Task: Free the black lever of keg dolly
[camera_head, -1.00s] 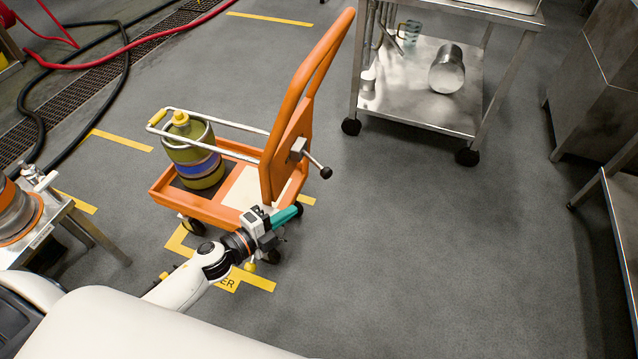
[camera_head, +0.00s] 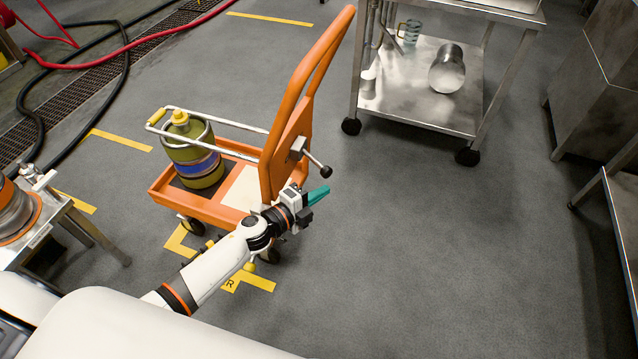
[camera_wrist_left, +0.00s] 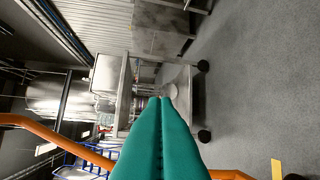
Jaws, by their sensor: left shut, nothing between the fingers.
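The orange keg dolly (camera_head: 225,213) stands on the floor at centre left, with a green keg (camera_head: 194,155) banded in blue and yellow on its deck. The black lever (camera_head: 325,171) is a dark knob on a metal rod that sticks out right and down from a bracket (camera_head: 297,148) on the dolly's upright. My left gripper (camera_head: 320,193), with teal fingers, is shut and empty just below the knob, apart from it as far as I can tell. In the left wrist view its closed fingers (camera_wrist_left: 161,135) fill the middle, and the knob does not show. My right gripper is not in view.
A steel cart (camera_head: 410,100) on casters stands behind, carrying a metal pot (camera_head: 447,68) and a glass jug (camera_head: 411,31). A steel table (camera_head: 70,215) is at the left. The floor right of the dolly is clear.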

